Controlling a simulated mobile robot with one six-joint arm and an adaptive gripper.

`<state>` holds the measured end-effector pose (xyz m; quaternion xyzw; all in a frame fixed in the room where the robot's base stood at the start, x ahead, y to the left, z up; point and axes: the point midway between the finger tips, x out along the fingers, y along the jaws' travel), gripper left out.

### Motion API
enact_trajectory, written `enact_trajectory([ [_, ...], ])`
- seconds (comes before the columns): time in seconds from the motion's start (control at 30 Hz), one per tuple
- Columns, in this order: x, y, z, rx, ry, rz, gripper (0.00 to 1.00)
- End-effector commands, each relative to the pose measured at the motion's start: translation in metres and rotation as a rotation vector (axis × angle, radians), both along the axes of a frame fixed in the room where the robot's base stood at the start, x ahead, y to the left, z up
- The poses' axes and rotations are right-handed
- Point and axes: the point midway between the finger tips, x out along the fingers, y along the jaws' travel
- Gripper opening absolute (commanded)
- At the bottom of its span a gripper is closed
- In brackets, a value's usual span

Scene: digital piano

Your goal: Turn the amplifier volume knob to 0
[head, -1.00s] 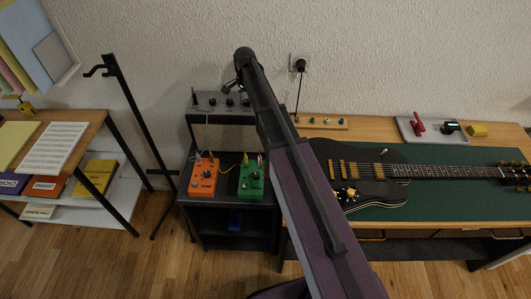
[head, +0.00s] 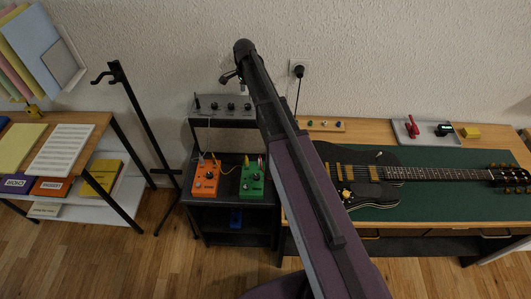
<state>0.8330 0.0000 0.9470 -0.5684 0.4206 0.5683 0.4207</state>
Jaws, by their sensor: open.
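The amplifier (head: 223,122) is a dark grey box on the black rack left of the workbench. A row of several small dark knobs (head: 231,106) runs along its upper panel. I cannot read their markings or settings. My arm crosses the middle of the head view and hides the area right of the amplifier. My gripper (head: 227,79) is at the far end of the arm, small and dark. It is open and empty, and appears above and behind the knob row in the picture, apart from the knobs.
An orange pedal (head: 205,178) and a green pedal (head: 252,180) sit on the rack's lower shelf with cables. A black stand (head: 143,125) is to the left. A guitar (head: 365,175) lies on the green bench mat (head: 440,205) to the right. The wall is close behind.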

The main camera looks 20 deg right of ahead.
Motion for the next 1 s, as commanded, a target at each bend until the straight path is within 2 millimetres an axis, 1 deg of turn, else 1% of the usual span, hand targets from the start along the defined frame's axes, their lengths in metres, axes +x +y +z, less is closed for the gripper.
enact_trajectory([
  [0.03, 0.000, 0.000, 0.009, 0.000, 0.000, 0.000, 0.76],
  [0.6, 0.000, 0.000, 0.056, 0.000, 0.000, 0.000, 0.76],
  [1.0, -0.001, 0.000, 0.081, 0.000, 0.000, 0.001, 0.76],
])
